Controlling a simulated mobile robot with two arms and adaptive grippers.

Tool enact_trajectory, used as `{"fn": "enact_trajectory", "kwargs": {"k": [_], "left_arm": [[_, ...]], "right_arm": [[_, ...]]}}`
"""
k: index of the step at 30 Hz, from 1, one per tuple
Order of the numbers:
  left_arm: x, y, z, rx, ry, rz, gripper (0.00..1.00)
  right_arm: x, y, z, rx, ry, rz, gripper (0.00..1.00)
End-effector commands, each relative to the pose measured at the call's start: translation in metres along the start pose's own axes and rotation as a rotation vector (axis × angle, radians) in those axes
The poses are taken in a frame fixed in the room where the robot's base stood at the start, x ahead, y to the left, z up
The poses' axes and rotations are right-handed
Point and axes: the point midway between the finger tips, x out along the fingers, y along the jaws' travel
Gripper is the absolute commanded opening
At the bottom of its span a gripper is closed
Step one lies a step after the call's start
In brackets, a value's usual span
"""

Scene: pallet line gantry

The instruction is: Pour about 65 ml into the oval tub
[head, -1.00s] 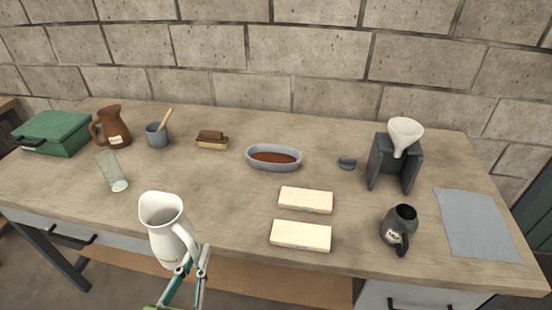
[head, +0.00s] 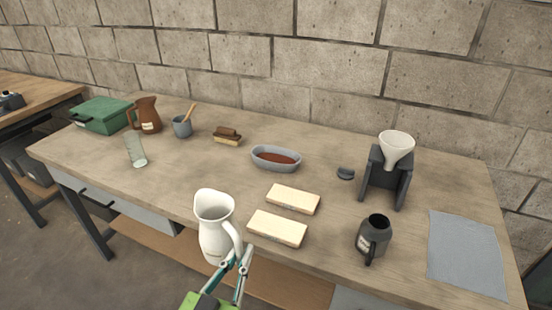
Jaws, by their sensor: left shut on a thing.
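The oval tub (head: 262,164) is blue-grey and sits mid-table with a reddish-brown content in it. A white pitcher (head: 213,222) stands upright in the air at the table's front edge, left of and nearer than the tub. My left gripper (head: 238,260) is shut on the pitcher's handle side. The pitcher's content is hidden from this angle. My right gripper is not in view.
Two pale blocks (head: 293,199) (head: 277,229) lie in front of the tub. A dark grey jug (head: 373,237), a funnel (head: 397,149) on a dark stand (head: 376,190) and a grey cloth (head: 466,255) are at right. A brush (head: 228,137), grey cup (head: 182,127), brown jug (head: 148,116), glass (head: 136,150) and green box (head: 102,115) are at left.

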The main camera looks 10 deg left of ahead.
Motion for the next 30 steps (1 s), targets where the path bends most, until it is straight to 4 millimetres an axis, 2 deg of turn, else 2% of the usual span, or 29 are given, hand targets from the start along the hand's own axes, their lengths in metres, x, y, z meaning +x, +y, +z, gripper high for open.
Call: {"fn": "enact_trajectory", "kwargs": {"k": [3,15,24,30], "left_arm": [[0.025,0.017,0.002,0.006,0.012,0.059,0.00],[0.096,0.066,0.010,0.008,0.011,0.235,0.00],[0.147,0.091,0.014,0.010,0.011,0.341,0.00],[0.183,0.099,0.014,0.011,0.010,0.391,0.00]], "right_arm": [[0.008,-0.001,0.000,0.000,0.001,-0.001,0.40],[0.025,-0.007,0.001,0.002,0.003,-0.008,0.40],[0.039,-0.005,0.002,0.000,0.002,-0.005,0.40],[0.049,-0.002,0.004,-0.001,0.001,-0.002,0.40]]}}
